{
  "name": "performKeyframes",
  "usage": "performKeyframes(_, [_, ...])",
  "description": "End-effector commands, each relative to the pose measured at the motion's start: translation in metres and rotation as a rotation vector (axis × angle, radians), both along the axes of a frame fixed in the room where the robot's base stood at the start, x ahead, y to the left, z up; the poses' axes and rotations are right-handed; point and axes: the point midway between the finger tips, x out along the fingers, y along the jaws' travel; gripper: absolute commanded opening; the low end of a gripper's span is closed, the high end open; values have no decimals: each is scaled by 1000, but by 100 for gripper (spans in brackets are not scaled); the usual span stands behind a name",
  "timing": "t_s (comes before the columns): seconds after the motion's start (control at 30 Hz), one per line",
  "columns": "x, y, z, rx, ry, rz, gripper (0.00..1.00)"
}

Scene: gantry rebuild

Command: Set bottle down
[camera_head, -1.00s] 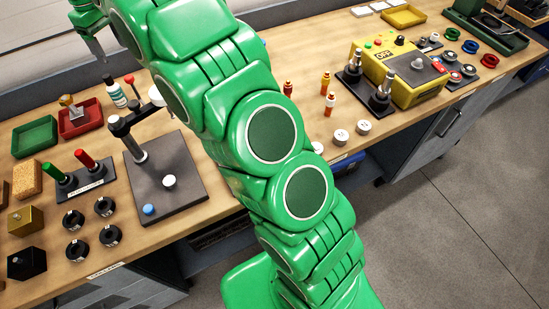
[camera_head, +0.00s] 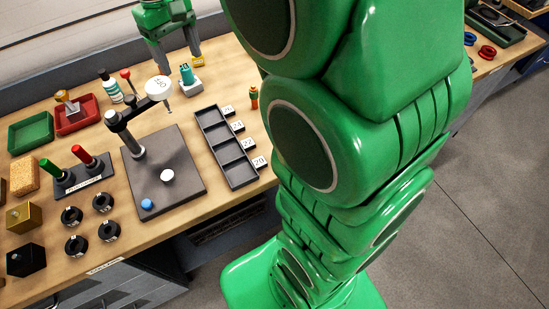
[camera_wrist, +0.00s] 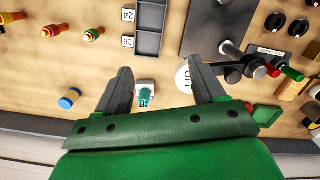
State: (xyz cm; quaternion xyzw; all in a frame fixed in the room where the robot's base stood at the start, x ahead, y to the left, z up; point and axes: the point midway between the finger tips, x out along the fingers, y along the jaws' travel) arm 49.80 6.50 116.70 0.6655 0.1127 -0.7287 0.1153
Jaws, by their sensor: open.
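A white bottle (camera_head: 111,88) with a dark cap and teal bands stands upright further left, by the red tray. My gripper (camera_head: 178,58) is above the back of the bench, behind the teal piece. In the wrist view my gripper (camera_wrist: 163,88) has its fingers wide apart with nothing gripped.
A round OFF-marked head on a post stand (camera_head: 158,89) is close to the right finger in the wrist view. A dark compartment tray (camera_head: 226,146) lies right of the stand's base.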

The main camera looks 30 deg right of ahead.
Motion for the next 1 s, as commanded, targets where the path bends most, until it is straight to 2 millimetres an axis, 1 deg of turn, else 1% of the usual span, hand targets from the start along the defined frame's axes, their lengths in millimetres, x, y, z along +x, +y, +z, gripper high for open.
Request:
performKeyframes(0.03, [-14,-6,0,-1,2,-17,69])
performKeyframes(0.33, [-95,-33,-11,-7,23,-115,69])
performKeyframes(0.47, [-131,-42,-18,-10,29,-155,69])
performKeyframes(0.67, [-186,-53,-35,-15,45,-218,69])
performKeyframes(0.7, [-198,-55,-39,-16,49,-231,69])
performKeyframes(0.9, [-247,-64,-56,-26,49,-293,69])
performKeyframes(1.0, [-263,-67,-63,-30,55,-314,69])
